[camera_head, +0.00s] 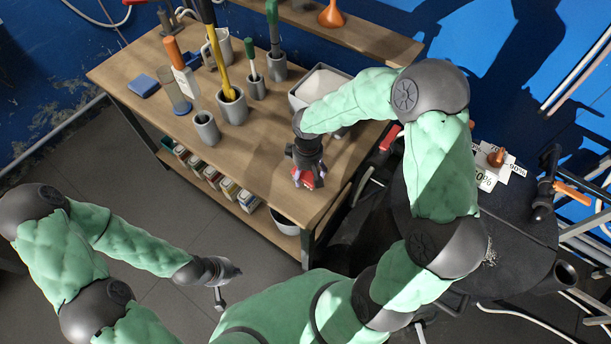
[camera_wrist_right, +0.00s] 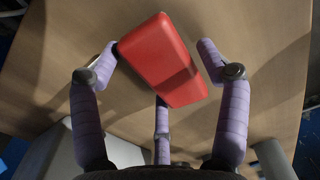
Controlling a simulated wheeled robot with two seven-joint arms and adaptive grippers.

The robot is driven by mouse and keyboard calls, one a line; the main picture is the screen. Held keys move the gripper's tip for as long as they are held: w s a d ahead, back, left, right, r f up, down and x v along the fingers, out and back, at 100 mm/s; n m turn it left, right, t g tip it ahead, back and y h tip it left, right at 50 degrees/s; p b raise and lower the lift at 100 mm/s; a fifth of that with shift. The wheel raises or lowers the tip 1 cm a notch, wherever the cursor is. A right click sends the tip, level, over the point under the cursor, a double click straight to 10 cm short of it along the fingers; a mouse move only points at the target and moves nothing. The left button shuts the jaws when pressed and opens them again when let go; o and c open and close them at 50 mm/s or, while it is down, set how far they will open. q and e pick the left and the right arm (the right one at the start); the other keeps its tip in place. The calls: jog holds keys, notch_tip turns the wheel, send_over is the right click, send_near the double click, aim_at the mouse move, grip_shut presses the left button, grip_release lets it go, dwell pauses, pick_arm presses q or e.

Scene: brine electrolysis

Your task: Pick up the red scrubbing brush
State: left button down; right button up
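The red scrubbing brush (camera_wrist_right: 163,62) shows as a red block on the wooden table top in the right wrist view. In the head view only a bit of red (camera_head: 308,181) shows among the fingers of my right gripper (camera_head: 304,174). In the right wrist view the fingers of my right gripper (camera_wrist_right: 160,60) are spread around the brush, one on each side and one below. They are not clearly clamped on it; contact at the left edge cannot be told. My left gripper (camera_head: 221,296) hangs low, away from the table; its finger state is unclear.
The wooden table (camera_head: 262,150) holds grey cups with brushes, a blue sponge (camera_head: 143,86) and a grey bin (camera_head: 318,86) behind my right gripper. Bottles (camera_head: 228,189) stand on its lower shelf. The table's front centre is clear. A dark round table (camera_head: 520,235) stands right.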

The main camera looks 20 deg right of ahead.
aim_at(308, 172)
jog(key=c, duration=0.6)
jog(key=shift+r, duration=0.1)
jog(key=shift+r, duration=0.55)
jog(key=shift+c, duration=0.2)
notch_tip(308, 172, up, 3)
jog(key=shift+s+d+f+p, duration=0.1)
jog(key=shift+f+p, duration=0.1)
jog(key=shift+p, duration=0.45)
jog(key=s+d+r+p, duration=0.4)
jog(key=s+r, duration=0.5)
jog(key=s, duration=0.4)
jog(key=shift+d, duration=0.55)
jog(key=shift+w, duration=0.1)
